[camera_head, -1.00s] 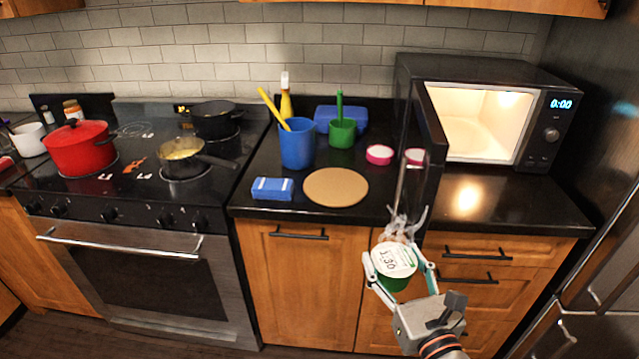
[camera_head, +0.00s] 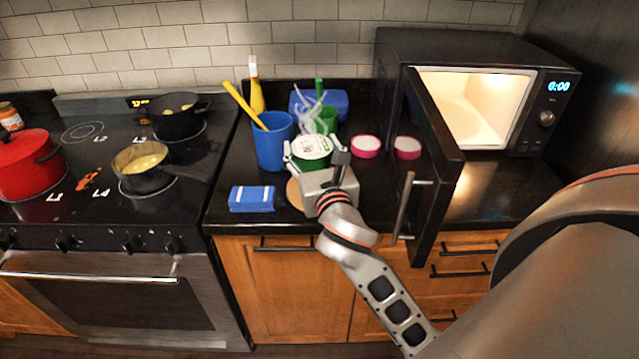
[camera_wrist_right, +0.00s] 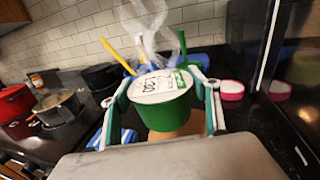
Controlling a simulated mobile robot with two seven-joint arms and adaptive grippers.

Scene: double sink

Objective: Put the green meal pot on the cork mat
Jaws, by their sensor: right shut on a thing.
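The green meal pot (camera_head: 311,152), with a white printed lid and steam rising from it, is held by my right gripper (camera_head: 312,160). In the right wrist view the pot (camera_wrist_right: 160,112) sits upright between the two fingers of the gripper (camera_wrist_right: 160,100), which are shut on its sides. The pot is over or just above the round cork mat (camera_head: 294,194). Most of the mat is hidden by my gripper and arm; its left edge shows. I cannot tell whether the pot touches the mat. My left gripper is not in view.
A blue cup (camera_head: 272,148) with a yellow utensil stands close left of the pot.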

